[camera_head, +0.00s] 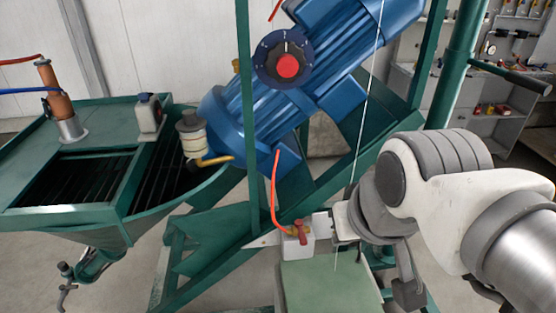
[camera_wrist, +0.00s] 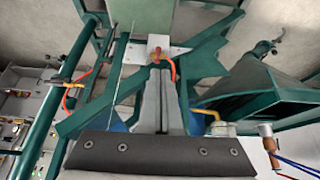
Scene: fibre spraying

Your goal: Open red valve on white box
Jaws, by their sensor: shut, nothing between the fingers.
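The white box (camera_head: 298,250) is fixed to the green frame, low in the middle of the head view. In the wrist view the white box (camera_wrist: 160,41) is at upper middle, and the red valve (camera_wrist: 156,56) shows just beyond my fingertips. My gripper (camera_wrist: 162,78) is shut and empty, its two grey fingers side by side and pointing at the valve. I cannot tell whether the fingertips touch it. In the head view my wrist is close to the right of the box.
A blue motor (camera_head: 320,65) with a dial and red button hangs on the green frame (camera_head: 247,130) above the box. A green hopper (camera_head: 100,215) stands at left. A pale green block (camera_head: 330,288) lies below the box. Thin cables cross near my wrist.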

